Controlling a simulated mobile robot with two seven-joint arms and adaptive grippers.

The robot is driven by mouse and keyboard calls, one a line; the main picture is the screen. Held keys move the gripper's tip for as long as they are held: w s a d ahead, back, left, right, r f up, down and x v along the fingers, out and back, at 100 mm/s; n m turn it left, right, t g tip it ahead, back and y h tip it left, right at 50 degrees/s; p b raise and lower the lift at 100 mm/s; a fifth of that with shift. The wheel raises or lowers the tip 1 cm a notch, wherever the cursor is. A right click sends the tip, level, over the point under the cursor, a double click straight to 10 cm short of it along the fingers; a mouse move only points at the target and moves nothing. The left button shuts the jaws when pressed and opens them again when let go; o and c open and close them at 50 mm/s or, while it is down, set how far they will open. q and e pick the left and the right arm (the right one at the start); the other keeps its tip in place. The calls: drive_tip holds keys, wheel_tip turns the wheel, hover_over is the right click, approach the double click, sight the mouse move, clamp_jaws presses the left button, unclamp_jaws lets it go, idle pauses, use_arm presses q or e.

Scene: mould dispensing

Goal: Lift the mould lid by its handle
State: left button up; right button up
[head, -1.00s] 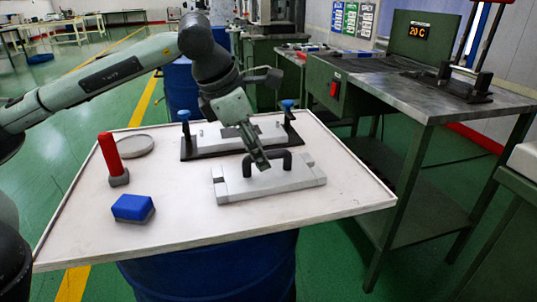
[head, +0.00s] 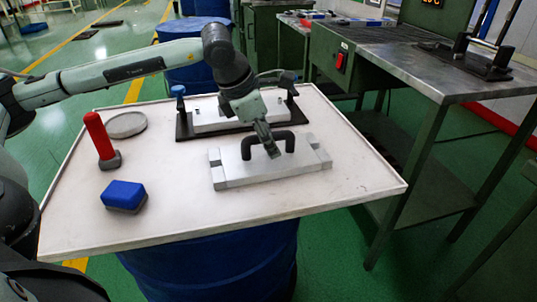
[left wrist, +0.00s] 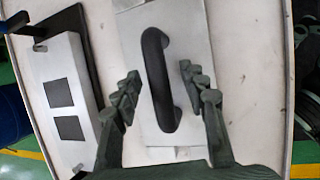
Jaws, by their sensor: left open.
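The mould lid (head: 230,175) is a light grey flat block lying on the white tabletop, with a black arched handle (head: 247,146) on top. It also shows in the left wrist view (left wrist: 190,30), with the handle (left wrist: 157,75) upright in the picture. My left gripper (head: 272,150) is over the handle, pointing down. In the left wrist view its open fingers (left wrist: 158,92) stand on either side of the handle, apart from it. The mould base (head: 215,122) sits behind the lid on a black plate with blue-knobbed clamps. My right gripper is not in view.
A red-handled tool (head: 100,140), a blue block-shaped brush (head: 123,195) and a round grey disc (head: 126,124) are on the left of the tabletop (head: 340,195). A green metal bench (head: 430,75) stands to the right. The tabletop's front right is clear.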

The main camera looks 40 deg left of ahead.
use_arm(q)
drive_tip(key=shift+f, duration=0.1)
clamp_jaws()
idle(0.4)
drive_tip(key=shift+w, duration=0.15)
